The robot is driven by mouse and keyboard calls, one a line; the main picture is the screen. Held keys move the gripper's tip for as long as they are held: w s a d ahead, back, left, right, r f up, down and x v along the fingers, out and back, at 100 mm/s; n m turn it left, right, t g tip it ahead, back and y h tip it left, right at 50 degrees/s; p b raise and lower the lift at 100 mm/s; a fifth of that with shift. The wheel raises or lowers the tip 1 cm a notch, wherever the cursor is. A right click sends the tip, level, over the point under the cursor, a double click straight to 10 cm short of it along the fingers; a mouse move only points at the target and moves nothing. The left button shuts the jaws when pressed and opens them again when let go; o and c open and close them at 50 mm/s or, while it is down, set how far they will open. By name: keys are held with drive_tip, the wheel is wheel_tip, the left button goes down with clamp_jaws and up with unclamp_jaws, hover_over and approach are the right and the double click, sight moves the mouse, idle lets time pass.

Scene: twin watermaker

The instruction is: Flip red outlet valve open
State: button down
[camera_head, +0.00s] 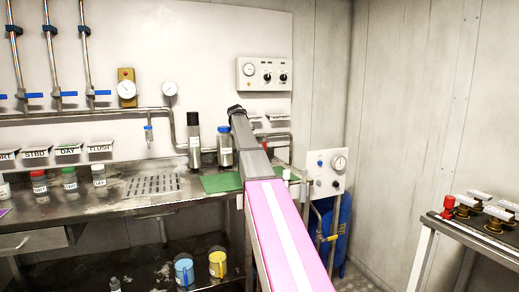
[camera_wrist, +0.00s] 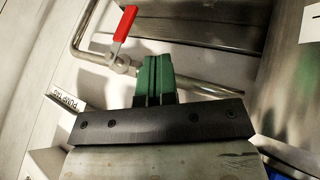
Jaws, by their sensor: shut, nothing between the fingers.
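The red outlet valve's handle (camera_wrist: 126,24) is at the top left of the wrist view. It stands roughly across the metal pipe (camera_wrist: 200,88), on a silvery valve body (camera_wrist: 121,64). My gripper (camera_wrist: 154,62) shows green fingers pressed together, shut and empty. In the picture its tips lie just right of the valve body and below the handle; whether they touch anything I cannot tell.
A labelled plate (camera_wrist: 65,104) sits left of my gripper. A large metal cylinder (camera_wrist: 290,90) stands at its right. A gauge panel (camera_head: 264,74) hangs above.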

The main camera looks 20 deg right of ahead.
sight(265, 144)
drive_tip(key=x, duration=1)
drive_tip(key=shift+d, duration=1.95)
